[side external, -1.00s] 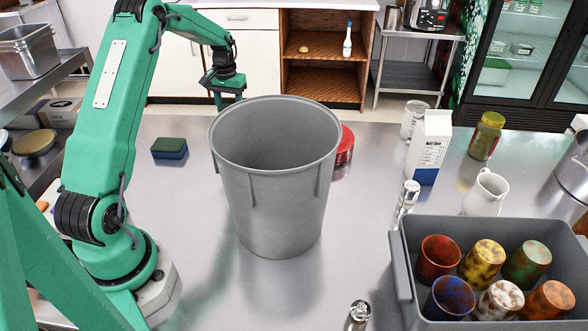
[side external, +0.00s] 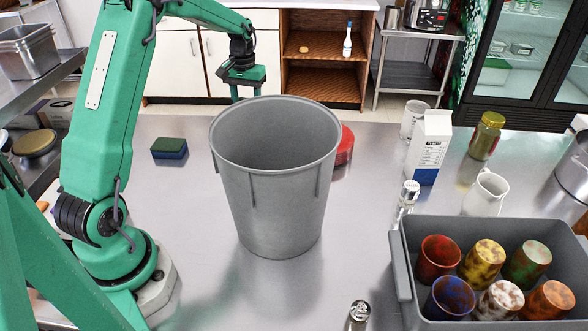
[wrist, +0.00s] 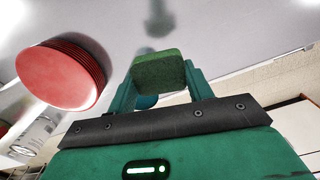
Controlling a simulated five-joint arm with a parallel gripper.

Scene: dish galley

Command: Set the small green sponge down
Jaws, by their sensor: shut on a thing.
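My gripper (side external: 247,90) is behind the grey bin in the side view, its lower part hidden by the bin's rim. In the wrist view my gripper is shut on a small green sponge (wrist: 158,70), which sits between the two fingers. The held sponge is hidden in the side view. It appears to be above the counter, with a dark blurred reflection or shadow beyond it in the wrist view.
A tall grey bin (side external: 272,190) stands mid-counter. A red stack of plates (side external: 346,145) is behind its right side. A blue sponge with a green top (side external: 169,148) lies left. A milk carton (side external: 430,147), a jug and a grey crate (side external: 490,228) of cups stand right.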

